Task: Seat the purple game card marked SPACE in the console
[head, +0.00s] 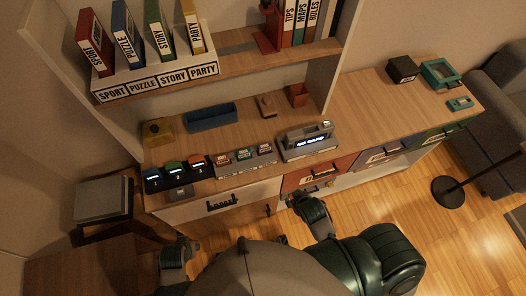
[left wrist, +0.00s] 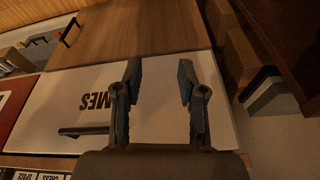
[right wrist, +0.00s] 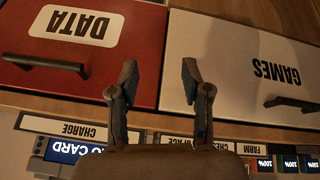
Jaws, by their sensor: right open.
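The console (head: 308,143) stands on the desk, its lit screen reading NO CARD. It also shows upside down at the lower left of the right wrist view (right wrist: 75,149). Left of it is a grey card rack (head: 240,161) holding several small cards. Rack labels CHESS, SPACE and FARM show partly in the right wrist view. I cannot make out the purple SPACE card itself. My right gripper (right wrist: 160,82) is open and empty, facing the drawer fronts below the desk edge. My left gripper (left wrist: 160,80) is open and empty before the GAMES drawer (left wrist: 140,115).
A blue tray (head: 210,117) and yellow object (head: 156,131) lie behind. A shelf (head: 230,57) overhangs the desk. A red DATA drawer (right wrist: 125,75) is closed.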

